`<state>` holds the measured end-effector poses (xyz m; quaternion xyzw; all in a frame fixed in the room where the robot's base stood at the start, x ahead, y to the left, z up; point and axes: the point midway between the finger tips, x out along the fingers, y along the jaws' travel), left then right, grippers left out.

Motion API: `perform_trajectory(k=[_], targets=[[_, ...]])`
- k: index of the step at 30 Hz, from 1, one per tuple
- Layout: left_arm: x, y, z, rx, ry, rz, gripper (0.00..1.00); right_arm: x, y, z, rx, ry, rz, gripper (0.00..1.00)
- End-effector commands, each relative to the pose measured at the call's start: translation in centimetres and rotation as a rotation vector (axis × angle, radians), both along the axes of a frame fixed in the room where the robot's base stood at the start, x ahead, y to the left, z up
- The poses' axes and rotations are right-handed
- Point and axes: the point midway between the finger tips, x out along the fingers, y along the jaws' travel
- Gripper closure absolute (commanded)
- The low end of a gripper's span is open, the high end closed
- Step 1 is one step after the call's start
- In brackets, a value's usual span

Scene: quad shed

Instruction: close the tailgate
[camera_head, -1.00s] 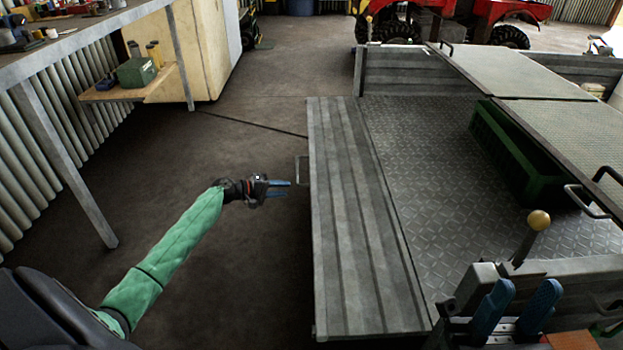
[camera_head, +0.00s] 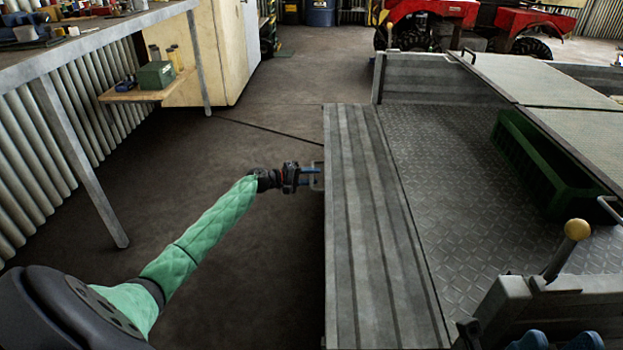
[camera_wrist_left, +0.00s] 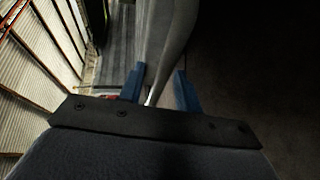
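The tailgate (camera_head: 375,230) is a grey ribbed metal panel, lowered flat on the left side of the trailer bed (camera_head: 460,190). Its handle (camera_head: 318,176) sticks out from its left edge. My left gripper (camera_head: 312,176) is at this handle. In the left wrist view the bar of the handle (camera_wrist_left: 174,45) runs between the two blue fingers of my left gripper (camera_wrist_left: 161,88), with a gap visible beside it. My right gripper (camera_head: 557,341) shows only as two blue fingertips, apart, at the bottom edge near the front corner post.
A lever with a yellow knob (camera_head: 577,229) stands at the near corner, and a similar knob (camera_head: 389,27) at the far one. A green crate (camera_head: 548,165) lies in the bed. A workbench (camera_head: 100,35) stands at left; the floor between is clear.

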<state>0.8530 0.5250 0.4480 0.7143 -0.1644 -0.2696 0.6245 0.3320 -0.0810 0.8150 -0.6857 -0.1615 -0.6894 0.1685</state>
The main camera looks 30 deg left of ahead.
Motion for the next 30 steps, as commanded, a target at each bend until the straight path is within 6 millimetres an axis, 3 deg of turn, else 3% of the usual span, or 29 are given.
perform_trajectory(k=[8,14,30], targets=[[0.12,-0.14,-0.07,0.000,0.000,-0.001,0.66,0.01,0.01,-0.06,-0.001,0.002,-0.001,0.62],[0.10,-0.14,-0.08,0.000,0.001,-0.001,1.00,0.00,0.01,-0.06,-0.001,0.002,-0.001,0.62],[0.13,-0.68,0.44,0.009,0.008,-0.003,1.00,-0.03,-0.09,0.83,-0.003,-0.004,-0.006,0.62]])
